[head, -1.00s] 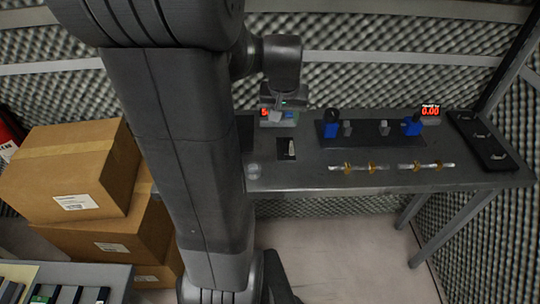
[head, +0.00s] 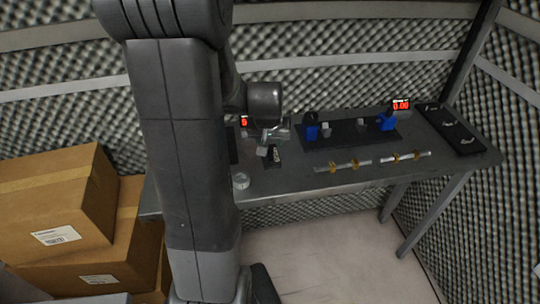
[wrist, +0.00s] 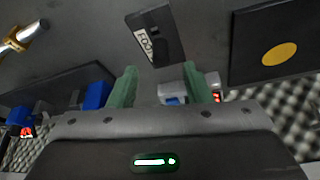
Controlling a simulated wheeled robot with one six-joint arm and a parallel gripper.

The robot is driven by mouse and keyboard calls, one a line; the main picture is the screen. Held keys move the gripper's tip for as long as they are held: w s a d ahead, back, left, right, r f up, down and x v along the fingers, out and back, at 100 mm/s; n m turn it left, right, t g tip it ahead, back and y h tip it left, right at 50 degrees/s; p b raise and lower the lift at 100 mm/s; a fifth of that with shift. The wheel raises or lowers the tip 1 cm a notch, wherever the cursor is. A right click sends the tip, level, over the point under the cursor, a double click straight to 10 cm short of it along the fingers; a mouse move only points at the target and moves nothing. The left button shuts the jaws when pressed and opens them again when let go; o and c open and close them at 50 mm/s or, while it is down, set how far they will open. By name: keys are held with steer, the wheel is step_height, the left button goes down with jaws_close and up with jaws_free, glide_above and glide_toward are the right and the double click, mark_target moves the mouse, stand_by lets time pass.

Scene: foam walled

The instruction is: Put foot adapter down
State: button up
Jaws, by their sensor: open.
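My gripper (head: 270,139) is above the left part of the grey workbench (head: 300,180) in the head view. In the wrist view its two green fingers (wrist: 162,78) stand apart, with nothing visible held between them. A dark rectangular pad with a white label that seems to read FOOT (wrist: 153,36) lies beyond the fingertips. The same pad (head: 273,160) shows just below the gripper in the head view. I cannot make out the foot adapter for certain; no separate part shows clearly on the pad.
A dark fixture plate with blue blocks (head: 386,122) stands right of the gripper, near a red display (head: 401,104). Metal rods with brass collars (head: 343,166) lie along the front. A clear round dish (head: 240,181) is at the front left. A black tray (head: 452,130) lies far right.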

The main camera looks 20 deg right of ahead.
mark_target(270, 147)
steer(key=shift+p+x, duration=0.4)
steer(key=shift+x, duration=2.2)
steer(key=shift+w, duration=0.1)
jaws_close()
